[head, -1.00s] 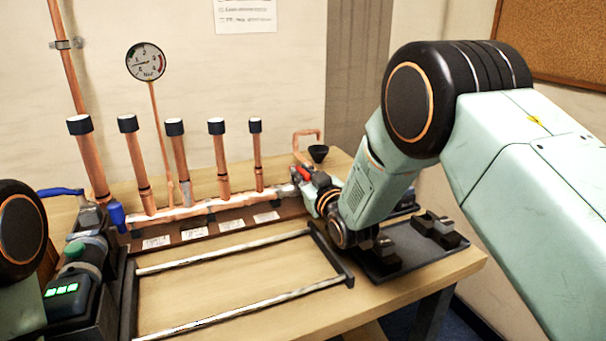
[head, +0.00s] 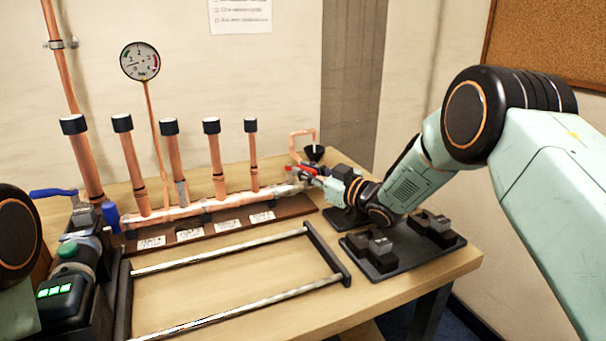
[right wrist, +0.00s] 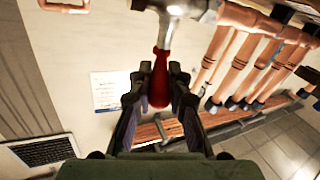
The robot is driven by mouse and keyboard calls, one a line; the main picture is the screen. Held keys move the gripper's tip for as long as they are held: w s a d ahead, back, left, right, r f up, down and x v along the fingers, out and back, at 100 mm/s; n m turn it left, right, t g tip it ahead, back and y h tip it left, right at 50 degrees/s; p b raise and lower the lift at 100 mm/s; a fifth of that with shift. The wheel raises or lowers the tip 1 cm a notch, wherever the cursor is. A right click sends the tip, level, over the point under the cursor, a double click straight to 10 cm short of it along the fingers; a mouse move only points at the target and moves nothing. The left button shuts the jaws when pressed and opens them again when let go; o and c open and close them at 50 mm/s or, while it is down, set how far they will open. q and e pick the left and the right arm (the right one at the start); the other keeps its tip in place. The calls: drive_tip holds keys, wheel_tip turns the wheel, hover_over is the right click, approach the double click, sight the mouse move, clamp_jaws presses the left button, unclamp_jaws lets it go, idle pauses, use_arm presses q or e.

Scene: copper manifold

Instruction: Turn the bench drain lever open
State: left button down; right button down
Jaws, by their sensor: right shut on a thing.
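The drain lever has a red handle (head: 308,171) at the right end of the copper manifold (head: 218,203). In the right wrist view the red handle (right wrist: 160,80) hangs from a shiny metal valve body (right wrist: 180,8). My right gripper (head: 315,175) is at the lever, with its arm coming in from the right. The right wrist view shows its two dark fingers (right wrist: 160,90) on either side of the handle, shut on it. The gripper partly hides the lever in the head view.
Several capped copper pipes (head: 215,165) rise from the manifold beside a round gauge (head: 140,61). A blue lever (head: 55,192) is at the left. A black funnel (head: 314,153) stands behind the drain end. A dark tray (head: 405,252) with blocks lies front right. A metal-railed frame (head: 235,250) lies in front.

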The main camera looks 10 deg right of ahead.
drive_tip(key=n+g+y, duration=0.1)
drive_tip(key=w+d+n+g+y+b, duration=0.1)
drive_tip(key=y, duration=0.1)
drive_tip(key=shift+n+g, duration=0.3)
drive_tip(key=shift+g, duration=0.1)
drive_tip(key=shift+d+r+n+y, duration=0.1)
drive_tip(key=shift+r+n+y, duration=0.05)
drive_tip(key=shift+n+y, duration=0.2)
drive_tip(key=c, duration=1.3)
unclamp_jaws()
wheel_tip(320, 180, up, 10)
drive_tip(key=shift+f, duration=0.1)
